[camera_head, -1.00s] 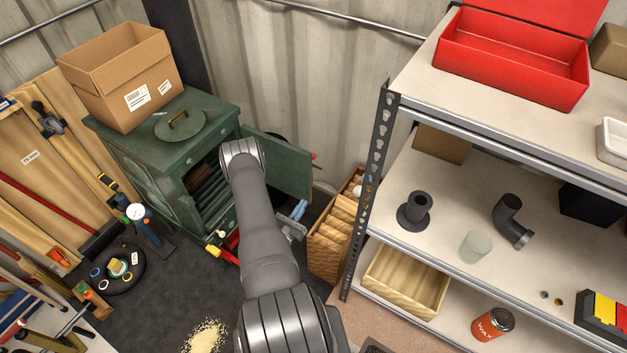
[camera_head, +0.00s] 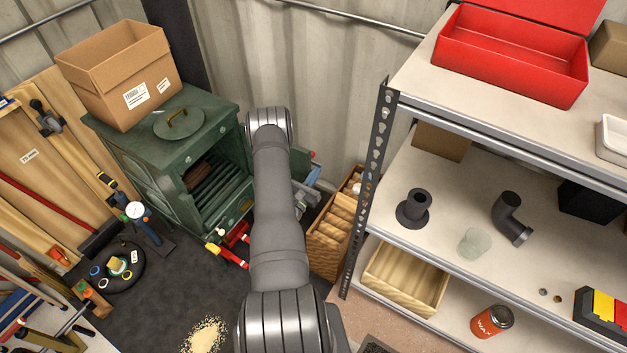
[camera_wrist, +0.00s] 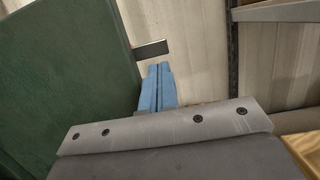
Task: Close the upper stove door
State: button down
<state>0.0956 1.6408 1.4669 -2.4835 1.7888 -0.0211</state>
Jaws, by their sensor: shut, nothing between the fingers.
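The green stove (camera_head: 150,160) stands at the back left with its upper compartment open, showing dark slats inside. Its upper door (camera_head: 300,162) is swung open to the right; my arm hides most of it in the head view. In the wrist view the door (camera_wrist: 65,70) is a large green panel on the left, with a small metal bar (camera_wrist: 151,49) sticking out at its right edge. My gripper (camera_wrist: 158,85) is shut and empty, its blue fingers just right of the door and below the bar. Whether they touch the door I cannot tell. Its blue tip (camera_head: 314,174) also shows in the head view.
A cardboard box (camera_head: 120,85) and a round lid with a handle (camera_head: 180,122) sit on the stove. A wooden crate (camera_head: 332,235) and a metal shelf (camera_head: 480,145) stand to the right. Red-handled tools (camera_head: 230,245) lie in front of the stove.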

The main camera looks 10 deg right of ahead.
jog(key=shift+r, duration=0.15)
dwell(0.3)
jog(key=shift+d+r+n, duration=0.1)
jog(key=shift+r+n, duration=0.2)
jog(key=shift+n, duration=0.7)
jog(key=shift+y, duration=0.3)
jog(key=shift+n+t, duration=0.4)
jog(key=shift+n, duration=0.4)
jog(key=shift+r, duration=2.15)
jog(key=shift+s, duration=0.1)
jog(key=s+a+f, duration=0.4)
jog(key=s+f, duration=0.1)
jog(key=s, duration=0.4)
jog(key=shift+a+f, duration=0.3)
jog(key=shift+f, duration=0.1)
